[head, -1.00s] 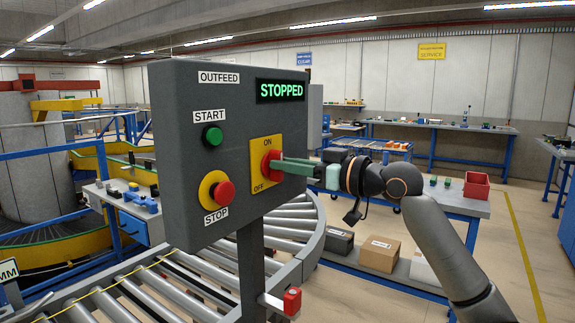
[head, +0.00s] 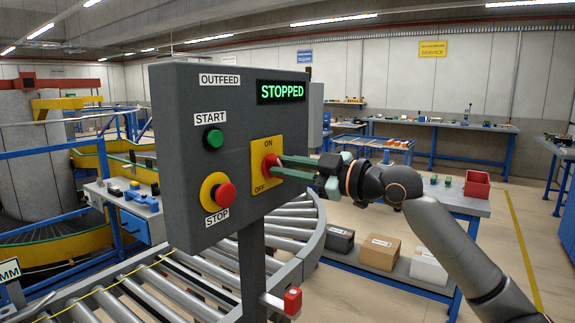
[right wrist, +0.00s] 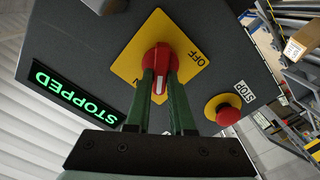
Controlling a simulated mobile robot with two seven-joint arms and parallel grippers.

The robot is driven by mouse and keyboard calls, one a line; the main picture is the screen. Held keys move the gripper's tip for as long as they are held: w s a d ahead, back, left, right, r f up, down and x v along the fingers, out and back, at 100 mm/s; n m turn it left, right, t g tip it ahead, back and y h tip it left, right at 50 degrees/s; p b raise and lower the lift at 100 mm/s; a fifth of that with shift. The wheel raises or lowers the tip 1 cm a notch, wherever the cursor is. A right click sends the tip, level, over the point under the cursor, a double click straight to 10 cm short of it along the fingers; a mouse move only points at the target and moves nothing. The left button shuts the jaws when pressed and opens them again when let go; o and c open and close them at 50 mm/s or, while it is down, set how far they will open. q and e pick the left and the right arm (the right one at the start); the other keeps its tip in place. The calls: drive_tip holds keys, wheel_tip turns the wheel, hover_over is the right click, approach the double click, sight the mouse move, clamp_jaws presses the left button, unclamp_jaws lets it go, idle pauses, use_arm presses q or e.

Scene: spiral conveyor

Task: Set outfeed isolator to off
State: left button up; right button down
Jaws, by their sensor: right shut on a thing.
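The outfeed isolator is a red rotary knob (head: 269,165) on a yellow plate (head: 260,184) marked ON at the top and OFF at the bottom. It sits on the front of the grey control panel (head: 180,150). My right gripper (head: 284,168) is shut on the knob, its green fingers reaching in from the right. In the right wrist view the fingers (right wrist: 160,95) lie either side of the red handle (right wrist: 158,57), whose white line shows between them. ON is partly hidden there by a finger; OFF is clear. My left gripper is not in view.
The panel also carries a green start button (head: 213,137), a red stop button (head: 223,193) on yellow, and a display (head: 281,91) reading STOPPED. A roller conveyor (head: 180,290) runs below. A workbench with a red bin (head: 477,184) stands behind my right arm.

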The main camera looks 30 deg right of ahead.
drive_tip(key=n, duration=0.3)
drive_tip(key=n+p, duration=0.1)
drive_tip(key=n, duration=0.6)
drive_tip(key=shift+a+f, duration=0.15)
drive_tip(key=shift+f, duration=0.1)
drive_tip(key=shift+n+p, duration=0.3)
drive_tip(key=shift+n, duration=0.1)
drive_tip(key=c, duration=0.8)
unclamp_jaws()
drive_tip(key=shift+s, duration=0.15)
